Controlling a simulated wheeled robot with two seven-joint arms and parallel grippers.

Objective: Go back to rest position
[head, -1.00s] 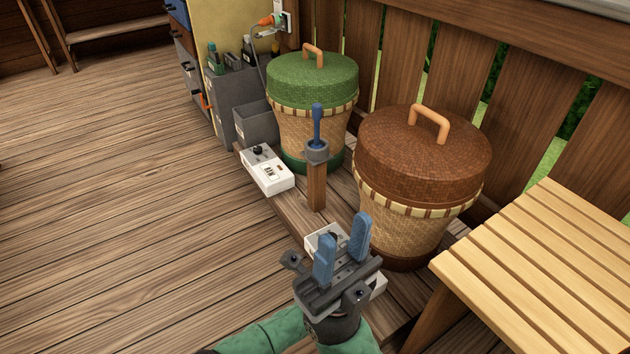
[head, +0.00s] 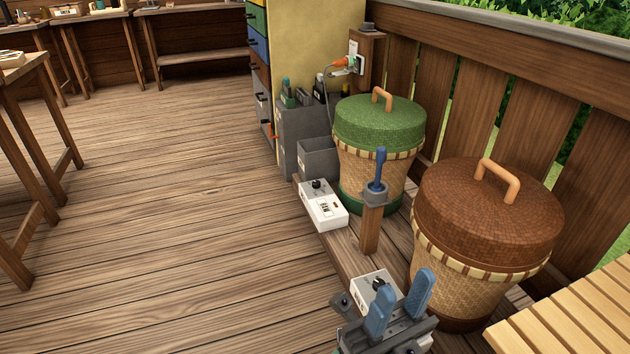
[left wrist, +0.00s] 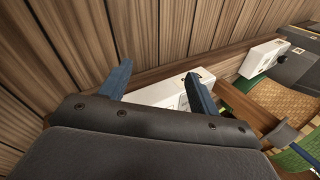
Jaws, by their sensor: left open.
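A brown-lidded basket (head: 475,255) and a green-lidded basket (head: 375,160) stand at the fence. A post holds a blue-handled tool (head: 378,170). Another white box (head: 323,205) lies beside it. A slatted bench (head: 570,315) is at lower right. The plank floor (head: 180,230) at left is clear.

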